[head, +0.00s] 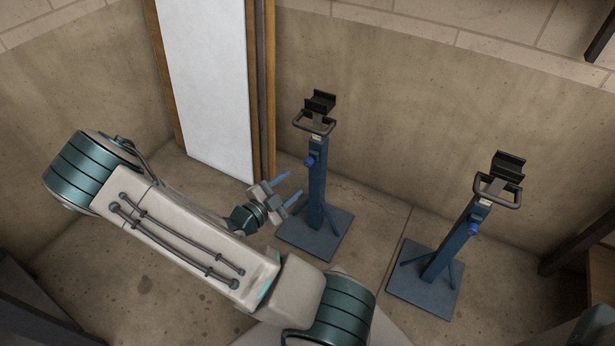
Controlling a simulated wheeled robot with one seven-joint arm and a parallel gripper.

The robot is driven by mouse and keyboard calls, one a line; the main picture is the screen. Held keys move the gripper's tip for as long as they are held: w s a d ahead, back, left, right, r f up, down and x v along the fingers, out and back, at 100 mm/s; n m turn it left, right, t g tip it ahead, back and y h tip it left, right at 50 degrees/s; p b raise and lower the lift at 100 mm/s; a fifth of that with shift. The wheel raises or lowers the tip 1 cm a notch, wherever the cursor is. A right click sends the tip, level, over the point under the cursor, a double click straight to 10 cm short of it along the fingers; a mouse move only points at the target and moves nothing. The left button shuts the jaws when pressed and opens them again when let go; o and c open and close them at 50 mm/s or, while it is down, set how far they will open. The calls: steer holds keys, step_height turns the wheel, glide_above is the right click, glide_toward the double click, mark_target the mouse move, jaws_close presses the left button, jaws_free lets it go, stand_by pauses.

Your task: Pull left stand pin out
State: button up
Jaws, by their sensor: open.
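The left stand (316,190) is a blue post on a square base plate (313,237), with a black cradle and a loop handle on top. Its pin (309,160) is a small blue knob on the upper left side of the post. My gripper (290,187) is open and empty, with its two blue fingers pointing right, toward the post. It appears a little below and left of the pin. I cannot tell whether a fingertip touches the post. The pin's inner part is hidden in the post.
A similar right stand (453,238) with its own blue pin (474,228) stands to the right. A white panel (208,85) in a wooden frame leans on the back wall behind my gripper. Bare floor (385,222) lies between the stands.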

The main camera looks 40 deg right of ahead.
mark_target(307, 164)
step_height(307, 164, down, 6)
steer(key=w+n+t+b, duration=0.2)
steer(key=n+t, duration=0.2)
steer(key=n, duration=0.3)
steer(key=b+x, duration=0.5)
steer(key=x, duration=0.7)
steer(key=shift+w+d+f, duration=0.15)
steer(key=shift+w+d, duration=0.05)
steer(key=shift+d, duration=0.15)
steer(key=shift+w+d, duration=0.25)
steer(key=shift+d, duration=0.25)
